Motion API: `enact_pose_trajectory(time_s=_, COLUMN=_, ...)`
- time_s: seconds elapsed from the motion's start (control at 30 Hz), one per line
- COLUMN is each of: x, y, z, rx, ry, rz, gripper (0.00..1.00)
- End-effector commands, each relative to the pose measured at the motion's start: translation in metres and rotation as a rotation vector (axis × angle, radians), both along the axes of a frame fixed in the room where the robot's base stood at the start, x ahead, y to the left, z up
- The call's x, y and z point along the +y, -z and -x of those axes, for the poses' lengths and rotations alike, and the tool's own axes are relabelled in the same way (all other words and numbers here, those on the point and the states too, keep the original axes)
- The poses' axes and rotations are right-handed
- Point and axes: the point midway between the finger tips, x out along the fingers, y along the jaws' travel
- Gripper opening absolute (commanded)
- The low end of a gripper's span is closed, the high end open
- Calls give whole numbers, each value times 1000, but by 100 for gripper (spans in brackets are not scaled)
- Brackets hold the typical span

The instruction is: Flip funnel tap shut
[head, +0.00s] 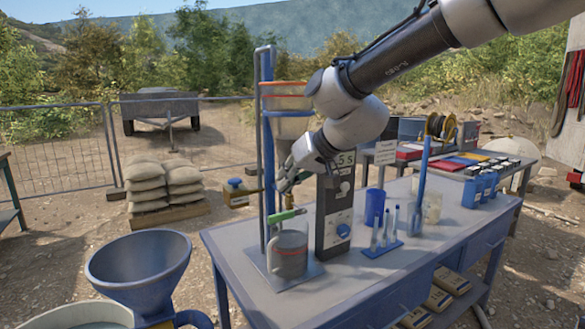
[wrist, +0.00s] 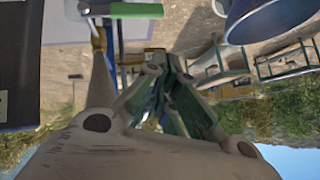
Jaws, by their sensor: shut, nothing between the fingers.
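The funnel tap's green lever (head: 287,215) sticks out roughly sideways from the blue stand (head: 267,150), just above a grey measuring jug (head: 290,255). The clear funnel (head: 288,103) with an orange rim is higher on the stand, partly behind my arm. My gripper (head: 283,188) is shut and empty, above the lever and apart from it. In the wrist view its fingers (wrist: 165,68) are together, below the lever in the picture.
A black instrument (head: 334,215) with a display stands close right of the stand. A blue cup (head: 374,206) and a rack of tubes (head: 383,248) stand further right on the table (head: 340,290). A large blue funnel (head: 138,265) is at the front left. Sandbags (head: 165,183) lie behind.

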Motion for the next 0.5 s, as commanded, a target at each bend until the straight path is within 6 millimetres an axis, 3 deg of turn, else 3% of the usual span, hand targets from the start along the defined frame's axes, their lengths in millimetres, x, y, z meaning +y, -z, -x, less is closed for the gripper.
enact_pose_trajectory(time_s=0.23, x=-16, y=-29, z=24, rx=-2, ry=-2, rz=-1, gripper=0)
enact_pose_trajectory(time_s=0.5, x=-21, y=-38, z=33, rx=0, ry=0, rz=0, gripper=0)
